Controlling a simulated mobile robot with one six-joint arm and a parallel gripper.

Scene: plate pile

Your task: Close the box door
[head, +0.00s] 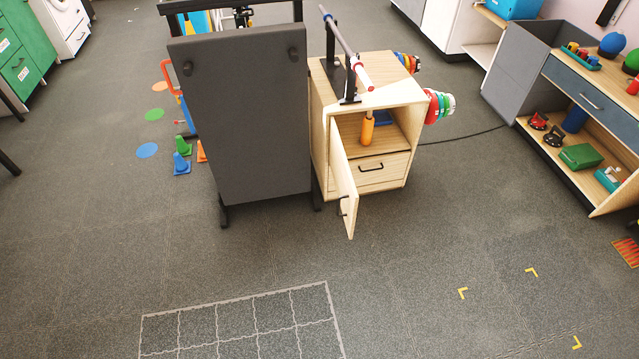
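A light wooden box cabinet (414,152) stands on the floor right of the picture's middle. Its narrow door (342,184) hangs open from the left side and swings out toward me, with a dark handle (344,205) on it. Inside the open upper space is an orange cylinder (367,132) and something blue behind it. A drawer with a dark handle (371,167) sits below that space and is shut. My gripper is not in view.
A dark grey upright panel (245,120) on feet stands just left of the cabinet, close to the door. A bar on black stands (349,55) tops the cabinet. The front floor is clear.

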